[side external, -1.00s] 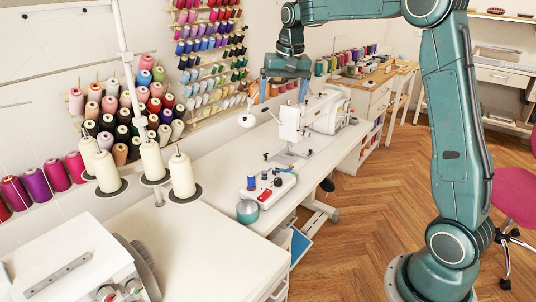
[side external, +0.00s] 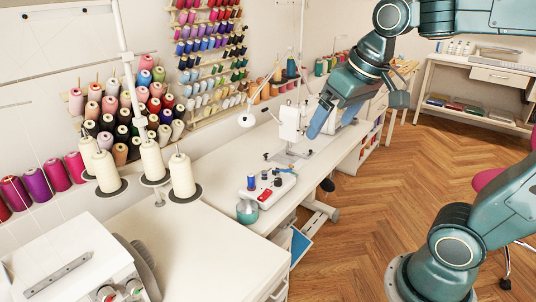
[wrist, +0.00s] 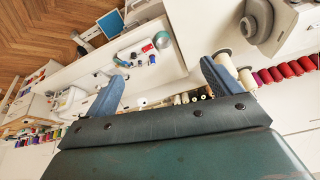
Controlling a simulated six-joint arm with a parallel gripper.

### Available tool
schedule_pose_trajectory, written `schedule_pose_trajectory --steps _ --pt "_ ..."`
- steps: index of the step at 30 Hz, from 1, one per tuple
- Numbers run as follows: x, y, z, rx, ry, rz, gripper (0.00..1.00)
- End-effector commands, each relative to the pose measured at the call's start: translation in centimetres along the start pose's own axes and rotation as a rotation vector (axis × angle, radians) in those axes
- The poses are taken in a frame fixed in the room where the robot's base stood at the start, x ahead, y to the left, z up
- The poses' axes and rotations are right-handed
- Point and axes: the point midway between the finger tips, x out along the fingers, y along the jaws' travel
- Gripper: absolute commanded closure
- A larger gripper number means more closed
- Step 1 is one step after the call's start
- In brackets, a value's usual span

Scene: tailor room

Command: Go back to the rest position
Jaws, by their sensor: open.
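My gripper (side external: 336,115) hangs from my teal arm over the sewing table, in front of the white sewing machine (side external: 290,122) in the side view, and hides part of it. Its two blue fingers stand wide apart in the wrist view (wrist: 162,86), with nothing held between them. The wrist view looks down past the fingers at the white table (wrist: 95,70). My upper arm runs out of the picture at the top right.
A white spool unit (side external: 270,187) with blue and red spools and a teal-lidded jar (side external: 247,212) sit on the table. Cream thread cones (side external: 183,175) stand at the left. Spool racks (side external: 210,45) line the wall. The wooden floor (side external: 385,215) is open at the right.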

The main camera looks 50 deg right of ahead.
Motion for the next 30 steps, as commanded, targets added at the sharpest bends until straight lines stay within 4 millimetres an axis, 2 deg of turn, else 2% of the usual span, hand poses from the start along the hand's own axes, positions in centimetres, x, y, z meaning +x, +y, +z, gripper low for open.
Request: schedule_pose_trajectory --steps 1,6,12,18,30 --pt "-0.2 -0.2 1.4 -0.025 0.013 -0.007 0.1" --pt "0.0 -0.6 5.3 -0.103 0.045 -0.026 0.1" --pt "0.5 -0.7 8.5 -0.167 0.073 -0.041 0.1" --pt "0.8 -0.7 9.6 -0.189 0.08 -0.045 0.1" --pt "0.8 -0.7 9.6 -0.189 0.08 -0.045 0.1"
